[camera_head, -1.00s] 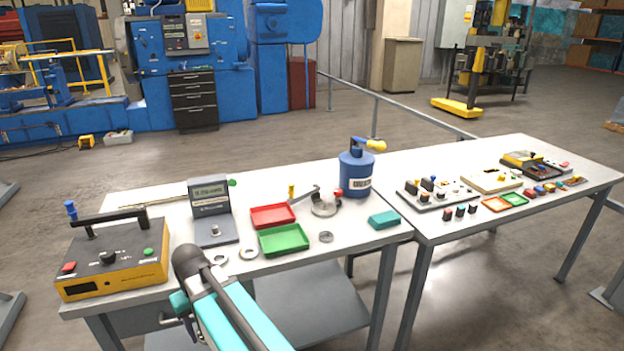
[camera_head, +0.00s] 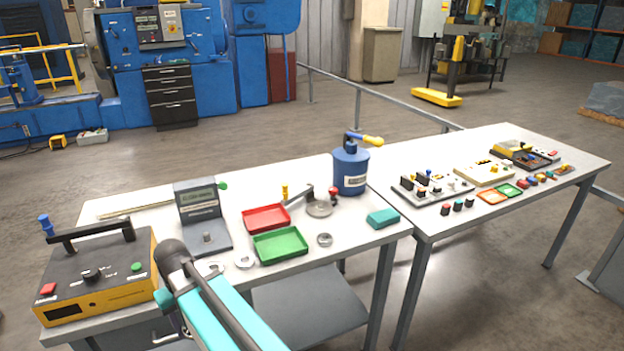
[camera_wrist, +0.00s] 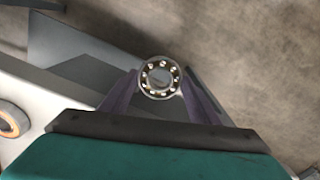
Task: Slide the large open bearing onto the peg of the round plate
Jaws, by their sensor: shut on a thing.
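My gripper (camera_wrist: 160,88) is shut on an open bearing (camera_wrist: 161,65) with its balls showing. In the wrist view the bearing sits between the two fingertips, its ring facing the camera. In the head view my arm hides the fingers and the held bearing at the table's front edge. A round grey plate (camera_head: 319,208) lies behind the green tray, near the blue can. I cannot make out a peg on it clearly.
Grey rings (camera_head: 245,260) and (camera_head: 324,240) lie either side of the green tray (camera_head: 280,245). A red tray (camera_head: 266,218), scale (camera_head: 204,225), yellow-black box (camera_head: 98,280), blue can (camera_head: 350,172) and teal block (camera_head: 383,218) surround them. Another ring (camera_wrist: 10,120) shows in the wrist view.

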